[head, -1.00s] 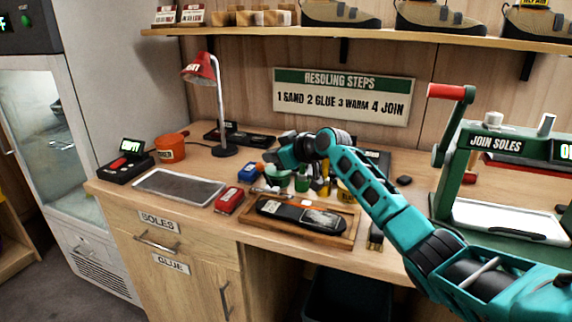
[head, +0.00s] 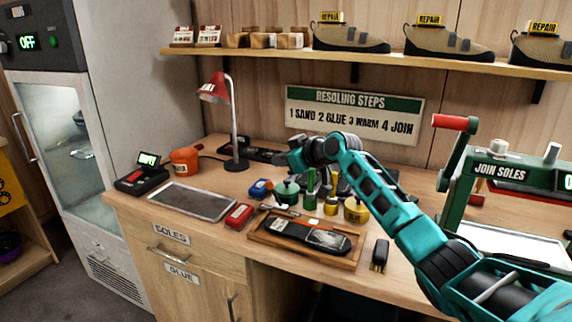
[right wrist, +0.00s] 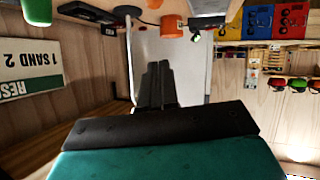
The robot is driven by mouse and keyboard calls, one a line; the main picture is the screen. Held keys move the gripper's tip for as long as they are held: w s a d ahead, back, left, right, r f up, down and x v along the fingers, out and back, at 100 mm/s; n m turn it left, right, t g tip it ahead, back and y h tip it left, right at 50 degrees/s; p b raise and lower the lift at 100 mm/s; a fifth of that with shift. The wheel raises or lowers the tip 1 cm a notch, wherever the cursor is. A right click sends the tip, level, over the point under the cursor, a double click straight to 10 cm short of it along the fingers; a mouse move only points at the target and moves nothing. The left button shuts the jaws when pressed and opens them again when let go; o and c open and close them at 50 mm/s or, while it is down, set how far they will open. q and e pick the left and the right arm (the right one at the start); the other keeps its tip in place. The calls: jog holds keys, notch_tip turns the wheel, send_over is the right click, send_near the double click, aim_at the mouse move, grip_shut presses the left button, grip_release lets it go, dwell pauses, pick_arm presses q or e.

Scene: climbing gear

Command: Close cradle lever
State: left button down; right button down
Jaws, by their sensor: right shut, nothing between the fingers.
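A wooden cradle (head: 258,238) lies on the bench and holds a dark shoe (head: 305,233) lying flat with a grey patch on it. A thin metal and reddish piece (head: 281,209) lies at the cradle's back left edge; I cannot tell whether it is the cradle lever. My right gripper (head: 284,160) is above the back of the bench, up and behind the cradle, apart from it. In the right wrist view its fingers (right wrist: 158,82) are together and empty. The cradle is not recognisable in that view. My left gripper is not in view.
Small pots, including a green pot (head: 287,190) and a yellow pot (head: 356,209), stand behind the cradle. A red box (head: 239,216) and a grey mat (head: 193,201) lie to its left. A black item (head: 380,255) is at its right. A green press (head: 480,187) stands further right.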

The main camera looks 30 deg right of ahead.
jog(key=s+a+r, duration=0.1)
jog(key=s+r, duration=0.2)
jog(key=r, duration=0.6)
jog(key=shift+s+a, duration=0.2)
jog(key=shift+s, duration=0.05)
jog(key=shift+r, duration=0.1)
jog(key=s+a+f+g, duration=0.1)
jog(key=s+a+f, duration=0.2)
jog(key=s+f, duration=0.3)
jog(key=s+a+f+g+h, duration=0.1)
jog(key=s+a+f+g, duration=0.2)
jog(key=f, duration=0.6)
jog(key=s+a+f, duration=0.3)
jog(key=s+f, duration=0.4)
jog(key=s+f+m+g+h, duration=0.2)
jog(key=s+f, duration=0.2)
jog(key=s, duration=0.9)
jog(key=s+f+m+g+h, duration=0.15)
jog(key=s+f, duration=0.25)
jog(key=s, duration=0.9)
jog(key=w+a+f+t+y, duration=0.2)
jog(key=w+a+f+t, duration=0.1)
jog(key=w+f+t, duration=0.3)
notch_tip(320, 180, down, 2)
jog(key=shift+w+f, duration=0.25)
jog(key=shift+w, duration=0.25)
